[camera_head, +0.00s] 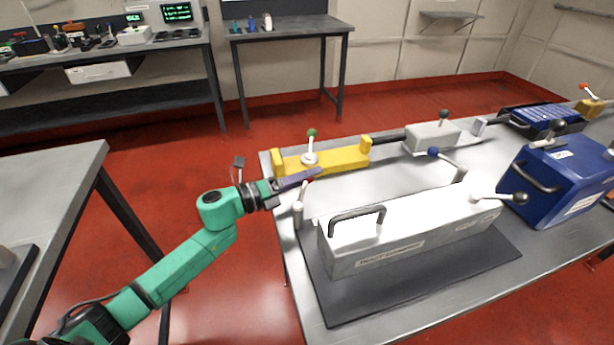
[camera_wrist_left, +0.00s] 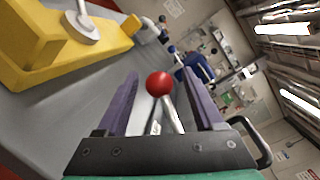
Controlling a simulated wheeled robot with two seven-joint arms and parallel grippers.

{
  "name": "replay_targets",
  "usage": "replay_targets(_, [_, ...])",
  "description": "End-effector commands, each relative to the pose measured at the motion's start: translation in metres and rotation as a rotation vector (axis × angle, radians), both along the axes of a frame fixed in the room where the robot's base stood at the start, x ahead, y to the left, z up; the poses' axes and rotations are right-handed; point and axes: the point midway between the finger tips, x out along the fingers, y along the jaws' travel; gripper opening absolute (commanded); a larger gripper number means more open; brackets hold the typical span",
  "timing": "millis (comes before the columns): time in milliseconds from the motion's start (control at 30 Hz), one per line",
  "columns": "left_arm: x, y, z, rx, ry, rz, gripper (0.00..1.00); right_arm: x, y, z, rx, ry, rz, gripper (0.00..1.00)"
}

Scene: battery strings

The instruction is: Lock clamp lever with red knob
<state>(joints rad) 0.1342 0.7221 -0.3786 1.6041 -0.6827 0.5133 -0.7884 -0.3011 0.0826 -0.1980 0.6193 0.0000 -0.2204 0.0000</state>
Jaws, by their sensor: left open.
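My left gripper (camera_head: 298,180) is open, with two purple fingers, at the near left end of the metal table. The red knob (camera_wrist_left: 159,84) sits between the two fingers in the wrist view, with a gap on each side. Its pale lever (camera_wrist_left: 172,113) runs down toward the palm. In the head view the fingers mostly hide the knob; only a bit of red (camera_head: 310,180) shows. The pale clamp post (camera_head: 298,214) stands beside the left end of the long grey box (camera_head: 405,235). My right gripper is not in view.
A yellow block (camera_head: 340,159) with a green-knobbed lever (camera_head: 311,134) lies just behind the gripper. A blue-knobbed lever (camera_head: 435,153) stands behind the grey box. A blue battery box (camera_head: 565,180) and another orange-red knob (camera_head: 584,86) are farther right. Red floor is clear left of the table.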

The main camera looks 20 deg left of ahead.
Motion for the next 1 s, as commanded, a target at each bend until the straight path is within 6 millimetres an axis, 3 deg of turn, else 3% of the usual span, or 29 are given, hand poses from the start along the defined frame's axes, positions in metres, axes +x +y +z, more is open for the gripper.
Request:
replay_targets(233, [0.0018, -0.0021, -0.0005, 0.0, 0.001, 0.001, 0.69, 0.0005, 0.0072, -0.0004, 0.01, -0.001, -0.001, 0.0])
replay_targets(267, [0.0018, -0.002, -0.0003, -0.001, 0.001, 0.0, 0.65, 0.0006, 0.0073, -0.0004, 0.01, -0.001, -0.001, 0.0])
replay_targets(433, [0.0017, -0.0018, -0.0004, -0.001, 0.001, 0.0, 0.0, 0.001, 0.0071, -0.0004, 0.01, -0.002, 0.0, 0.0])
replay_targets(1000, [0.0015, -0.0016, -0.0006, -0.001, 0.002, 0.001, 0.0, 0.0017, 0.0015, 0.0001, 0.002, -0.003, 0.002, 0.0])
